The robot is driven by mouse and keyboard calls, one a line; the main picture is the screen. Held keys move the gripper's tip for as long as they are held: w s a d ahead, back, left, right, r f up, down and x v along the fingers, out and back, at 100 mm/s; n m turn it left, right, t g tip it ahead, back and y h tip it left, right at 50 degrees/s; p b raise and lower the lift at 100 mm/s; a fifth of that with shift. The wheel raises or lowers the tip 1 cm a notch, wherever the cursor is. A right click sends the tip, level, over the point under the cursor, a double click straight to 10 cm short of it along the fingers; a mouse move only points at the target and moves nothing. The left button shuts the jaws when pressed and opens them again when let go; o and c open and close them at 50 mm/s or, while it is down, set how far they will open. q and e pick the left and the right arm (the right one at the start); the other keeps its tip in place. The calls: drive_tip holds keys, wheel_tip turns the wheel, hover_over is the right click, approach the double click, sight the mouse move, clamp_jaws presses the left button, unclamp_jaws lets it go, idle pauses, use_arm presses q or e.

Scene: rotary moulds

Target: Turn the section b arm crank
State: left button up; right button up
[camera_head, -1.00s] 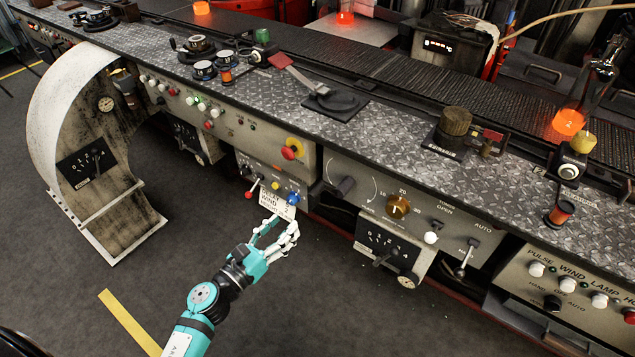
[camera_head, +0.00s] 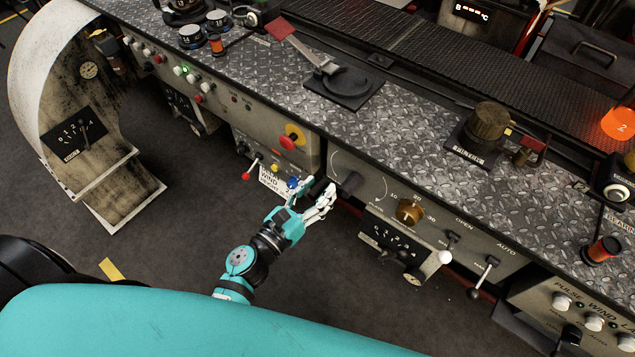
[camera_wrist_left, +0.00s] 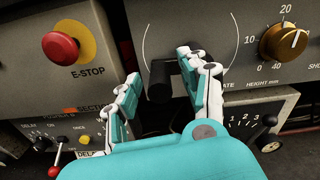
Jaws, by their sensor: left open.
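The arm crank is a dark handle (camera_head: 350,184) on the grey front panel, inside a printed arc. In the left wrist view the black crank (camera_wrist_left: 160,82) shows between and beyond my fingers, partly hidden by the right-hand ones. My left gripper (camera_head: 316,193) is open and empty, just left of and in front of the crank. In the left wrist view my left gripper (camera_wrist_left: 165,88) has its fingers spread toward the crank; I cannot tell whether they touch it. My right gripper is out of view.
A red E-stop button (camera_head: 288,142) sits left of the crank and a brass knob (camera_head: 410,211) right of it. A red-tipped lever (camera_head: 247,175) and a white-balled lever (camera_head: 444,258) stick out below. The diamond-plate ledge (camera_head: 400,130) runs above. The floor in front is open.

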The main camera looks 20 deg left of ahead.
use_arm(q)
drive_tip(key=shift+s, duration=0.1)
clamp_jaws()
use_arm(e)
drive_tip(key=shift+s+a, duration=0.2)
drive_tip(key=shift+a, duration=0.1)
use_arm(q)
drive_tip(key=shift+f, duration=0.1)
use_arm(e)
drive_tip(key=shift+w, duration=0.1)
